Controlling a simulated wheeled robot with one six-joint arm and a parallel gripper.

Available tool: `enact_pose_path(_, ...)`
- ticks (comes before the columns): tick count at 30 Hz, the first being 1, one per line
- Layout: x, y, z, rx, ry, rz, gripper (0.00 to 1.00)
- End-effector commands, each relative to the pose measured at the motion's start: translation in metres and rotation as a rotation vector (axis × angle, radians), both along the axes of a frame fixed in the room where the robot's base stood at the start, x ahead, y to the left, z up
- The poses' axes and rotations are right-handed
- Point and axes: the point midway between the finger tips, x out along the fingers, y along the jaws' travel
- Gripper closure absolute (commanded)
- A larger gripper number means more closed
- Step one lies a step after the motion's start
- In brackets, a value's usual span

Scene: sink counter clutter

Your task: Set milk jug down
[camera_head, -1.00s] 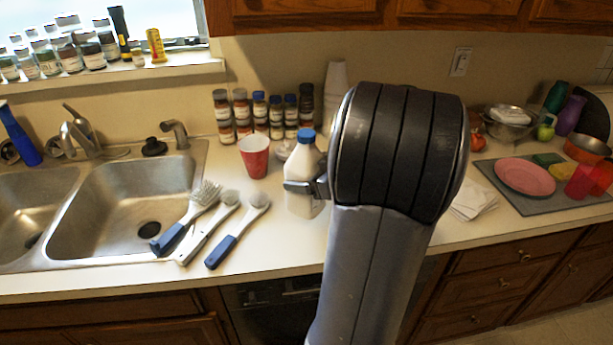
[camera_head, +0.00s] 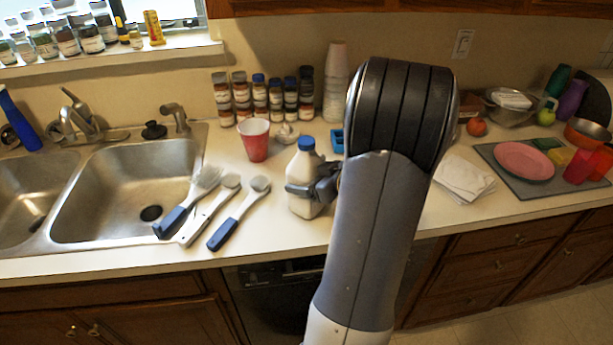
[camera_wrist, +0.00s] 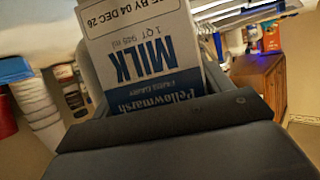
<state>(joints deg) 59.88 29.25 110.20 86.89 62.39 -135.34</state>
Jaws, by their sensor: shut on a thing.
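The milk jug (camera_head: 304,170) is white with a blue cap and stands upright at the counter's middle in the head view. My gripper (camera_head: 314,190) is shut around its body from the right side. In the wrist view the jug's MILK label (camera_wrist: 140,55) fills the upper middle, upside down, between my fingers. The jug's base appears at or very near the counter (camera_head: 270,225); I cannot tell whether it touches. My arm hides the area right of the jug.
A red cup (camera_head: 254,140) and a garlic-like white item (camera_head: 286,134) stand behind the jug. Several brushes (camera_head: 238,212) lie to its left beside the sink (camera_head: 130,190). Spice jars (camera_head: 262,97) line the wall. White napkins (camera_head: 464,178) lie right of my arm.

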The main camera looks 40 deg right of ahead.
Motion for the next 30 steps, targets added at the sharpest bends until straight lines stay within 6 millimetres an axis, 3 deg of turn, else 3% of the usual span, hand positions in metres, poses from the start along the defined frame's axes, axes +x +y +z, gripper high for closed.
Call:
enact_pose_path(6, 0.001, -0.001, -0.001, -0.002, -0.005, 0.0, 0.94)
enact_pose_path(7, 0.0, 0.0, -0.003, 0.0, 0.0, 0.0, 0.24)
enact_pose_path(15, 0.0, 0.0, -0.002, 0.0, 0.0, 0.0, 0.04)
enact_pose_path(26, 0.0, -0.001, 0.003, 0.0, 0.0, -0.001, 0.04)
enact_pose_path(30, -0.019, -0.006, 0.007, -0.005, -0.003, -0.005, 0.04)
